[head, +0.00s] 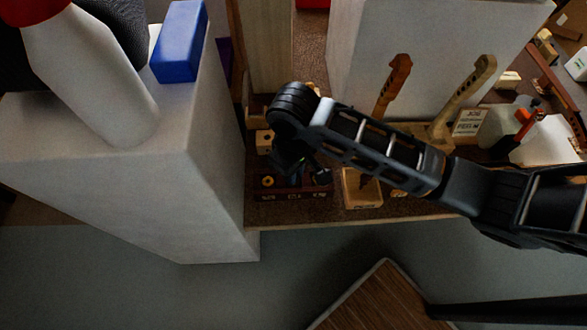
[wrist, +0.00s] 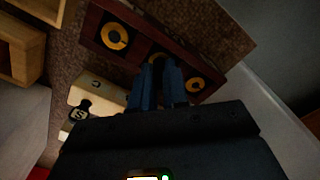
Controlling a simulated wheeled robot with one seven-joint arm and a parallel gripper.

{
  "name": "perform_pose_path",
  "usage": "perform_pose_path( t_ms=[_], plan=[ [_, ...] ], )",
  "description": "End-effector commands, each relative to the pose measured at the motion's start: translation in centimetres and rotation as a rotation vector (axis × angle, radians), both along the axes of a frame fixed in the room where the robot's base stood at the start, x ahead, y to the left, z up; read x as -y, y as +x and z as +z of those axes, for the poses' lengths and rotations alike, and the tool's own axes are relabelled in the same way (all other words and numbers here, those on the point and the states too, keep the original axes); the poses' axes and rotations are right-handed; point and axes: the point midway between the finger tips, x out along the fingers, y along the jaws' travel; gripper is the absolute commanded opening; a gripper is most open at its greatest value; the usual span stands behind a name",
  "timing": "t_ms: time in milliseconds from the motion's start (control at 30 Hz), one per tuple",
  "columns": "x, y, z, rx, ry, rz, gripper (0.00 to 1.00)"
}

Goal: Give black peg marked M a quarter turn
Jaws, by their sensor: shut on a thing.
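My gripper (wrist: 168,88) points at the dark red-brown block (wrist: 140,53) with several yellow rings in its top. Its fingers are shut at the middle ring (wrist: 155,58), on what appears to be the black peg marked M. The fingers hide the peg and its letter, so I cannot tell how it is turned. In the head view the block (head: 292,193) stands near the bench's front edge, with my dark gripper (head: 318,176) over its right part.
A pale wooden block (wrist: 92,92) holds a black peg marked S (wrist: 78,112) beside the red-brown block. An open wooden box (head: 360,190) stands close on the right. A large white block (head: 215,170) rises on the left. Violin necks (head: 393,85) stand behind.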

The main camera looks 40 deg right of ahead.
Motion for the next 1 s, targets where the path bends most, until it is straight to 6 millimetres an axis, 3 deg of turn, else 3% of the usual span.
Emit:
perform_pose_path(
  t_ms=[333,667,1000],
  plan=[
    [0.0,0.0,0.0,-0.001,0.0,0.003,0.44],
    [0.0,0.0,0.5,0.0,0.0,0.003,0.44],
    [-0.1,0.1,5.6,0.003,0.0,0.005,0.44]
  ],
)
